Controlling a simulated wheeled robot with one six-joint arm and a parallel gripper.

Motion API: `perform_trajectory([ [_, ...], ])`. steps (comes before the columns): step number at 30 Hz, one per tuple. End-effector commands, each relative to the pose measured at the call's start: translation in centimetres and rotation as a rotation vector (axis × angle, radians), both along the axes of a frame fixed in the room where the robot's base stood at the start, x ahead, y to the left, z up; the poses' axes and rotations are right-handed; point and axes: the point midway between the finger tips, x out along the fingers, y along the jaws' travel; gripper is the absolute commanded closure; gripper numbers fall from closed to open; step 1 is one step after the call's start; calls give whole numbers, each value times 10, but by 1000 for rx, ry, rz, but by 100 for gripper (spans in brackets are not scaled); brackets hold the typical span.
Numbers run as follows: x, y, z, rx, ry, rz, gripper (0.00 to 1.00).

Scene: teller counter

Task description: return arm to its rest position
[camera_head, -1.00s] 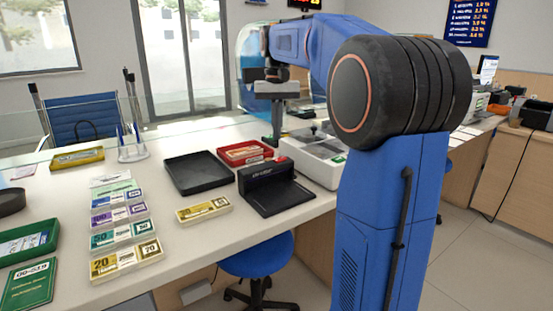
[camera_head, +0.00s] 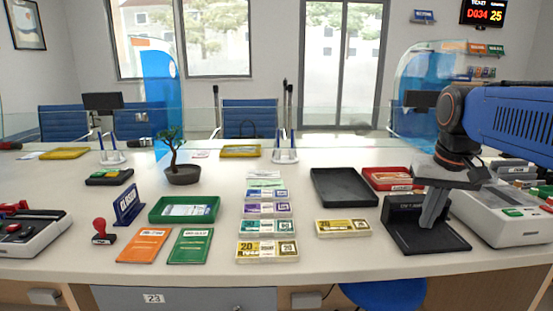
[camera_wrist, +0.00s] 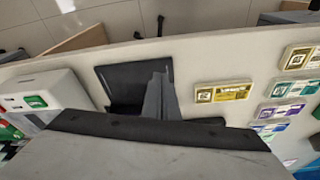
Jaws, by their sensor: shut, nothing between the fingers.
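My gripper (camera_head: 434,208) hangs at the right of the head view, at the end of my blue arm, pointing down in front of the black stand-like device (camera_head: 408,236). Its fingers are together with nothing between them. In the wrist view the grey fingers (camera_wrist: 158,97) show over the same black device (camera_wrist: 121,84). I cannot tell the exact height of the fingertips above it.
A white machine (camera_head: 502,219) stands right of my gripper. A yellow banknote bundle (camera_head: 343,227), a black tray (camera_head: 345,188) and a red tray (camera_head: 387,178) lie left of or behind it. A glass screen runs along the counter's back.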

Motion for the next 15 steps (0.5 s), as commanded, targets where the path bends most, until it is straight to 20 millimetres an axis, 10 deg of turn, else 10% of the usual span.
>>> perform_trajectory([
  [15, -124, 48, -113, -37, -165, 197, 100],
])
